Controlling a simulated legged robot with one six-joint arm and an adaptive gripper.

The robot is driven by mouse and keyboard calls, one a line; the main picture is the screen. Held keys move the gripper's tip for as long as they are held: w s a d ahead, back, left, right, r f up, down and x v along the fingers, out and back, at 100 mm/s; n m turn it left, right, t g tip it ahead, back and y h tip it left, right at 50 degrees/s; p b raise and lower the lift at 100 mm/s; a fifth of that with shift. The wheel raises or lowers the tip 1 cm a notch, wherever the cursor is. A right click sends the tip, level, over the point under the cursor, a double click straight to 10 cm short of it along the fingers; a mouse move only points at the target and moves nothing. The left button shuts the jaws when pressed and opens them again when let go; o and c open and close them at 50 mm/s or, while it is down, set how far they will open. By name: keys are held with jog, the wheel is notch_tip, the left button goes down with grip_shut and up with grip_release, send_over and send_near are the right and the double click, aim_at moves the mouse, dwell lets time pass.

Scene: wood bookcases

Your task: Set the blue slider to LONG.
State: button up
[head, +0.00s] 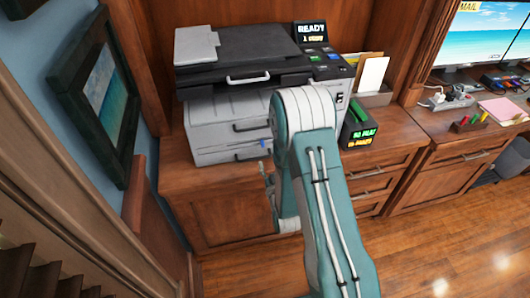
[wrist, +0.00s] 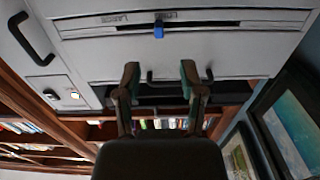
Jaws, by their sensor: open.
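The blue slider (wrist: 158,31) is a small tab on a slot in the grey printer front in the wrist view. In the head view the blue slider (head: 264,143) shows at the lower tray, just left of my arm. My gripper (wrist: 160,71) is open and empty, its two dark fingertips apart and below the slider in the wrist picture, with no visible contact. In the head view my arm hides most of the gripper.
The printer (head: 222,107) stands on a wooden cabinet (head: 222,215), with tray handles on its front. A dark box (head: 356,128) with lit labels stands right of it. A framed picture (head: 100,85) hangs on the left wall. Open wooden floor (head: 450,245) lies at the right.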

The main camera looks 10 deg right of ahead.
aim_at(263, 146)
jog(key=w, duration=0.9)
grip_shut()
